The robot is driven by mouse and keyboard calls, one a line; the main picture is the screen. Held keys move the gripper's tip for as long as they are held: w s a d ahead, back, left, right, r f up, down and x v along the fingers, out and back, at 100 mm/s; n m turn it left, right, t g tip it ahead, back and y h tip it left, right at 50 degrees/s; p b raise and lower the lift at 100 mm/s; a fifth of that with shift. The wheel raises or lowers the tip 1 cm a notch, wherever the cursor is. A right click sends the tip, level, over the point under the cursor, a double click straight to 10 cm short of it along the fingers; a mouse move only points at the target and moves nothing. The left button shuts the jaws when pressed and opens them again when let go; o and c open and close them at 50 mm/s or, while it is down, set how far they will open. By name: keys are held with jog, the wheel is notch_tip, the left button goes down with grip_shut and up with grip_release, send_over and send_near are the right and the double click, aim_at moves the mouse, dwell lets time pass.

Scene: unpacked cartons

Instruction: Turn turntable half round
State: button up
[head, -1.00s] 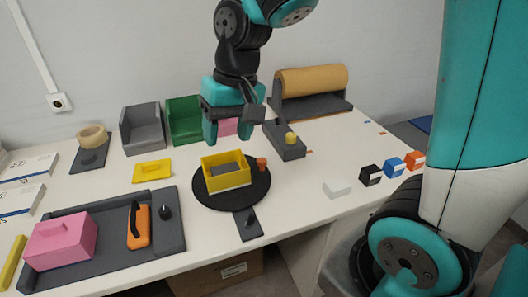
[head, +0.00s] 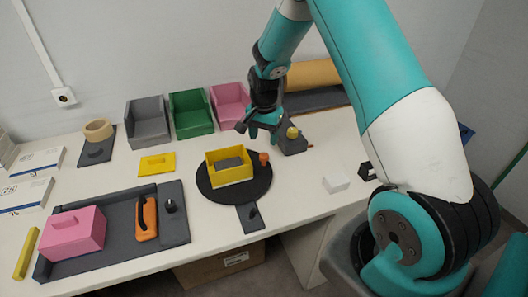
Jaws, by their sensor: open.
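The turntable (head: 214,194) is a round black disc on the white table, with a dark grey tab (head: 249,217) at its front edge bearing a small black peg. A yellow open box (head: 231,174) sits on the disc with a grey patch inside. An orange knob (head: 264,158) stands on the disc's back right rim. My gripper (head: 263,133) is open, pointing down above and behind the orange knob, apart from it as far as I can tell. I see nothing between its fingers.
Grey (head: 148,122), green (head: 191,112) and pink (head: 231,104) bins stand along the back. A grey block with a yellow knob (head: 292,133) lies close right of my gripper. A white block (head: 336,184) lies right.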

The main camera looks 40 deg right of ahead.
aim_at(264, 154)
notch_tip(264, 154, down, 7)
jog(key=shift+f+p, duration=0.1)
jog(key=shift+p, duration=0.3)
grip_shut()
jog(key=shift+w, duration=0.15)
